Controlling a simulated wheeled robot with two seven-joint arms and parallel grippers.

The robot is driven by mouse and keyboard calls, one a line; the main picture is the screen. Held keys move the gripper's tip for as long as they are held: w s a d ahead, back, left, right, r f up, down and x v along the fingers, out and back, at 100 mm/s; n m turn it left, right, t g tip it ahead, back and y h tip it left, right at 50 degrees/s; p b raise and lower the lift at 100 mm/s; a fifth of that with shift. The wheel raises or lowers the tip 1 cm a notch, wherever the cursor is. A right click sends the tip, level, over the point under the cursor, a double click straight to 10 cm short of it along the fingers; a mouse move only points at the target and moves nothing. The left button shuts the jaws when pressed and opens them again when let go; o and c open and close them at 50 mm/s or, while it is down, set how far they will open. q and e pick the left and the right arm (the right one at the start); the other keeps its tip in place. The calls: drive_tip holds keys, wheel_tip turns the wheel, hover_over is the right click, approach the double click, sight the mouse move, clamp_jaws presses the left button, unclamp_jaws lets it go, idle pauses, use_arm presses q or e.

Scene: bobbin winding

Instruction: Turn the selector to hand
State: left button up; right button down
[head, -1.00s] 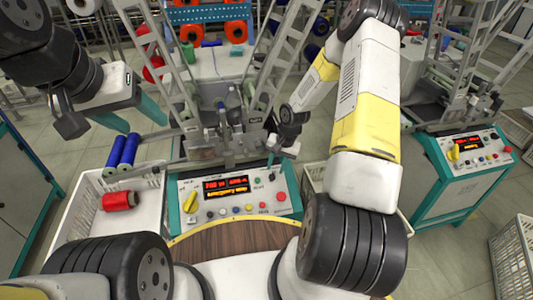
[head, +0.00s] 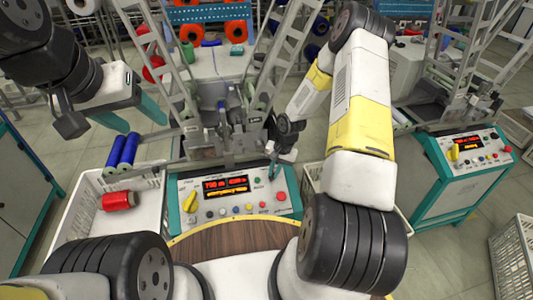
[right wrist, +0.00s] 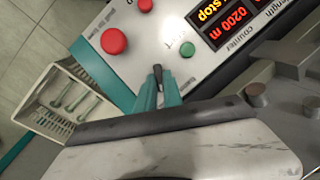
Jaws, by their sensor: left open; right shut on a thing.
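The control panel (head: 240,205) of the near winding machine faces me, with a lit red and orange display (head: 226,185). My right gripper (head: 273,172) is at the panel's upper right. In the right wrist view, its two teal fingers (right wrist: 157,84) are shut on a small dark selector lever (right wrist: 158,73), which stands up from the panel between a green button (right wrist: 187,49) and a red button (right wrist: 113,41). The fingers hide the lever's base, and its setting cannot be read. My left gripper (head: 132,115) is open and empty, above the crate at the left.
A large yellow knob (head: 190,201) is at the panel's left. A second machine panel (head: 468,147) stands at the right. A wooden round surface (head: 225,240) is in front.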

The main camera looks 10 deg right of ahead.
sight(268, 183)
drive_tip(key=shift+n, duration=0.4)
drive_tip(key=n+h, duration=0.1)
drive_tip(key=n, duration=0.1)
drive_tip(key=n+h, duration=0.1)
drive_tip(key=n, duration=0.2)
drive_tip(key=shift+a, duration=0.4)
drive_tip(key=n+h, duration=0.2)
drive_tip(key=n, duration=0.3)
drive_tip(key=shift+s+a, duration=0.1)
drive_tip(key=c, duration=1.5)
unclamp_jaws()
drive_tip(key=shift+s+a+r, duration=0.15)
drive_tip(key=shift+a+r, duration=0.1)
drive_tip(key=shift+r, duration=1)
drive_tip(key=shift+s+a+r, duration=0.1)
drive_tip(key=shift+a+r, duration=0.15)
drive_tip(key=shift+r, duration=1.05)
drive_tip(key=shift+s+a+r, duration=0.15)
drive_tip(key=shift+a+r, duration=0.1)
drive_tip(key=shift+r, duration=1)
